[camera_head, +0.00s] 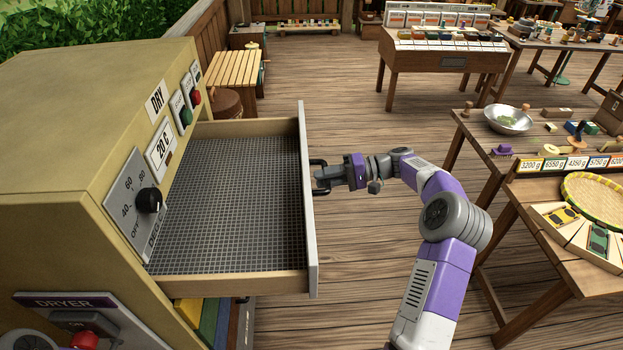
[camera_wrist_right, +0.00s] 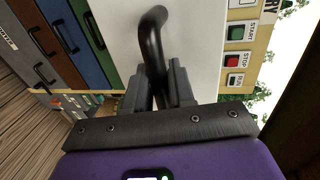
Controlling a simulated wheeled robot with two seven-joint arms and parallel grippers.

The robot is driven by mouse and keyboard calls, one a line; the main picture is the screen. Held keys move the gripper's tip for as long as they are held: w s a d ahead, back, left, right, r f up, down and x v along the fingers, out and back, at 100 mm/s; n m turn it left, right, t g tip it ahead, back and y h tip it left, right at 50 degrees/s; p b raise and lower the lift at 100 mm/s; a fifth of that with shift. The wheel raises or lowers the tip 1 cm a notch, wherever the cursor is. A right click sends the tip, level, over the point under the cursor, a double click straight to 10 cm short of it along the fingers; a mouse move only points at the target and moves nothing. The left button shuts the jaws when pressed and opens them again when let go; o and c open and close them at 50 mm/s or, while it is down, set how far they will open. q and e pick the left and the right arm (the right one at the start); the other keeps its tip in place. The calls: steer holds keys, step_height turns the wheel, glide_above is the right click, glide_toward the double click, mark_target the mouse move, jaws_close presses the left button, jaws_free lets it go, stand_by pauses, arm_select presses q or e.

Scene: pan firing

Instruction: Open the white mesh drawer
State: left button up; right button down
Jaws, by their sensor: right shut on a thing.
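The mesh drawer (camera_head: 235,205) stands pulled out from the tan dryer cabinet (camera_head: 85,120) in the head view. It has a dark mesh floor, wooden side walls and a pale front panel (camera_head: 306,200), and it is empty. My right gripper (camera_head: 322,178) is at the outer side of the front panel, shut on the black drawer handle (camera_head: 318,164). In the right wrist view the black handle (camera_wrist_right: 153,45) runs between the two fingers (camera_wrist_right: 160,88), with the white panel behind it. My left gripper is not in view.
Blue, green and yellow drawer fronts (camera_head: 212,322) lie below the open drawer. Bare plank floor lies between the drawer and the table.

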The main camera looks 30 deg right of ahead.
steer(key=shift+f+v, duration=0.15)
steer(key=shift+v, duration=0.55)
steer(key=shift+f+v, duration=0.15)
steer(key=shift+v, duration=0.5)
steer(key=c, duration=1.1)
jaws_free()
steer(key=v, duration=0.7)
steer(key=shift+s+d, duration=0.2)
steer(key=shift+d, duration=0.1)
